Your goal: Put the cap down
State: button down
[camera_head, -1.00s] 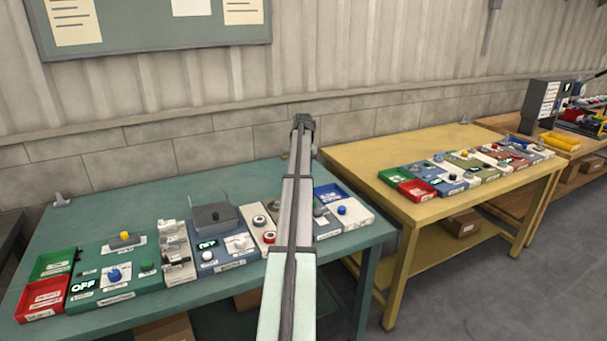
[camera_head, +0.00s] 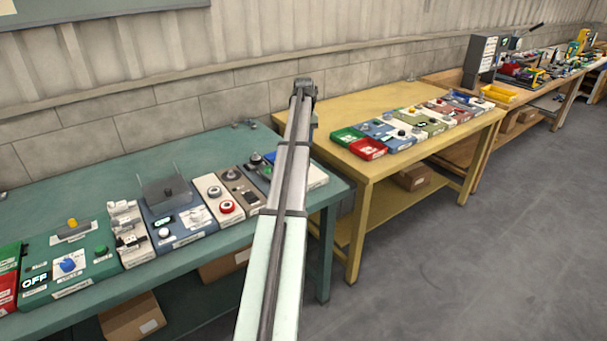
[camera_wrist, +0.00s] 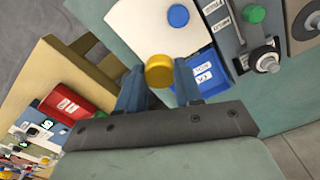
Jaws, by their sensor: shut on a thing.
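A round yellow cap (camera_wrist: 160,71) is between the two blue-grey fingers of my gripper (camera_wrist: 159,76) in the wrist view. The gripper is shut on it. Below the fingers in depth lies the green table with a blue tray (camera_wrist: 205,73) that carries a white label, just right of the cap in the picture. In the head view my arm reaches up the middle of the picture; its fingers and the cap are hidden there.
The green table (camera_head: 90,172) holds a row of panels with knobs and switches. The yellow table (camera_head: 362,168) stands to its right with a similar row, including a red tray (camera_head: 368,149) and a green tray (camera_head: 346,137). Clear floor lies at right.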

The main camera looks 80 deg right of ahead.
jog(key=m, duration=0.2)
jog(key=a+m, duration=0.1)
jog(key=m, duration=0.2)
jog(key=shift+a, duration=0.1)
jog(key=m, duration=0.4)
jog(key=shift+a, duration=0.1)
jog(key=m, duration=0.3)
jog(key=shift+f+m, duration=0.1)
jog(key=shift+m, duration=0.2)
jog(key=shift+f, duration=4.95)
jog(key=shift+f, duration=0.1)
jog(key=c, duration=0.8)
grip_release()
jog(key=shift+o, duration=0.2)
notch_tip(320, 180, up, 12)
jog(key=shift+r, duration=0.1)
